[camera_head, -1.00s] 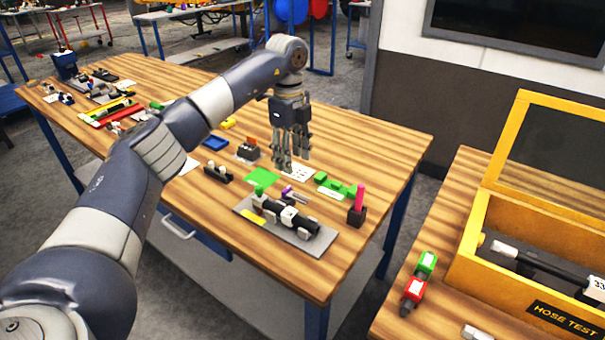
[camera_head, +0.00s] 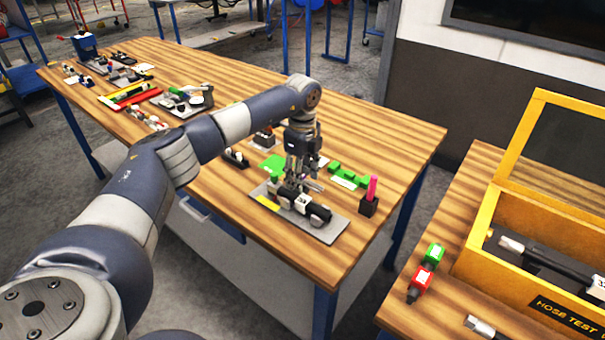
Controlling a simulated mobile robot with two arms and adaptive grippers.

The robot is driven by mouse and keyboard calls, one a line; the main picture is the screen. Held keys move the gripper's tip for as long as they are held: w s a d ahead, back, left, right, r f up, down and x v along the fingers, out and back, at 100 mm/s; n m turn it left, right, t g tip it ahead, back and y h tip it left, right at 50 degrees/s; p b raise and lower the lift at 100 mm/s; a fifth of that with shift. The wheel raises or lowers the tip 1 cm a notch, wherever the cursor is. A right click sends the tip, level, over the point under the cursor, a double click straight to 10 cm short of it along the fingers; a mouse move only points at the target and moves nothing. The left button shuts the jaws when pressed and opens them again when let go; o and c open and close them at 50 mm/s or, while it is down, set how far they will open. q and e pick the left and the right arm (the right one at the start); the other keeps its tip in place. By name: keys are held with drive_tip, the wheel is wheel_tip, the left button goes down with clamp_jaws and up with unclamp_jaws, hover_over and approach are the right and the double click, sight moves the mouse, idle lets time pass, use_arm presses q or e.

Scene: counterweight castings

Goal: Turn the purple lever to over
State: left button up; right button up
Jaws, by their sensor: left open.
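A grey plate (camera_head: 328,234) near the front edge of the wooden table carries a black and white valve-like assembly (camera_head: 318,213). My left gripper (camera_head: 301,182) points down at the back of this assembly, fingers apart. I cannot tell whether the fingers touch anything. The purple lever is hidden behind or between the fingers, so its position cannot be told. My right gripper is not in view.
A dark block with a pink post (camera_head: 370,194) stands close on the right. A green fixture (camera_head: 348,176) lies behind it, and a green card (camera_head: 270,163) lies to the left. Bare wood is free at the table's right. A yellow box (camera_head: 470,243) stands on another table.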

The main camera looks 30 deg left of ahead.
use_arm(q)
drive_tip(key=shift+c, duration=1.1)
drive_tip(key=c, duration=0.8)
drive_tip(key=shift+c, duration=0.2)
drive_tip(key=shift+m, duration=0.5)
drive_tip(key=m, duration=0.5)
drive_tip(key=shift+m, duration=0.4)
drive_tip(key=m, duration=0.6)
drive_tip(key=shift+s+a+b, duration=0.1)
drive_tip(key=shift+a+b, duration=0.05)
drive_tip(key=shift+b, duration=0.2)
drive_tip(key=shift+a+r+m, duration=0.1)
drive_tip(key=shift+m, duration=2.4)
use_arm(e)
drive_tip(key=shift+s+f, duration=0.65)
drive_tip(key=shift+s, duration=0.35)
